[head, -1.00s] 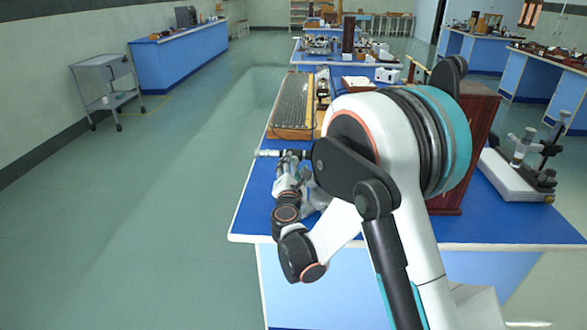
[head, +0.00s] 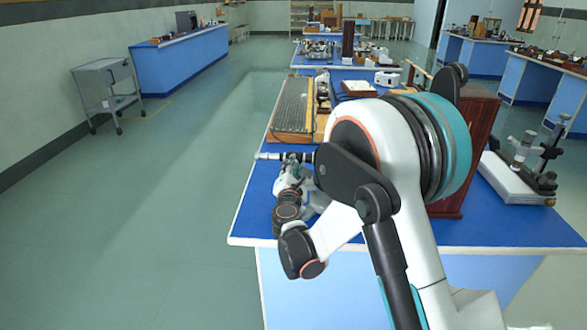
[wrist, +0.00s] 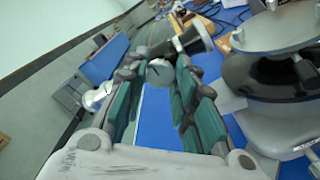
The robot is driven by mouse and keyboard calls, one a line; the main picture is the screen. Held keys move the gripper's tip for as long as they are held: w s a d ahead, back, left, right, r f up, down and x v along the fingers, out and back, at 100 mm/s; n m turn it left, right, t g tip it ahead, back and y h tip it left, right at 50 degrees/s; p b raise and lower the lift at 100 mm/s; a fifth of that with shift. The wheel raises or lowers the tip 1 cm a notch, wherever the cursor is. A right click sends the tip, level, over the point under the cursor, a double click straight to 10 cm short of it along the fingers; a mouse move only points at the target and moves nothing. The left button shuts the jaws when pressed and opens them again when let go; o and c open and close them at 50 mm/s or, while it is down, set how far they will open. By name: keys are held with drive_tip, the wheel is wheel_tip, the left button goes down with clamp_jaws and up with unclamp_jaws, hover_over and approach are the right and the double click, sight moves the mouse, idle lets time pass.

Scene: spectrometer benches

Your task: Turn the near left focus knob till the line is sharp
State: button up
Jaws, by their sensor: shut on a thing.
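A small round grey knob (wrist: 158,73) sits between the fingertips of my gripper (wrist: 160,66) in the wrist view. The teal-padded fingers are shut on it, one on each side. Just beyond it is a black and silver tube (wrist: 190,41). The spectrometer's round table and dark body (wrist: 268,72) stand to the right of the fingers. In the head view a thin tube (head: 272,156) sticks out over the bench's left edge, beside my gripper (head: 290,168). My arm hides most of the instrument there. The line is not visible in either view.
The blue bench (head: 500,222) carries a long ribbed box (head: 293,104) behind the instrument and a dark wooden cabinet (head: 478,125) to the right. A white-based instrument (head: 512,184) stands farther right. The floor left of the bench is clear up to a grey trolley (head: 104,82).

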drive_tip(key=shift+m, duration=0.3)
drive_tip(key=m, duration=0.5)
drive_tip(key=shift+m, duration=0.3)
drive_tip(key=m, duration=0.5)
drive_tip(key=shift+f+m, duration=0.1)
drive_tip(key=shift+m, duration=0.3)
drive_tip(key=o, duration=1.1)
drive_tip(key=shift+c, duration=0.2)
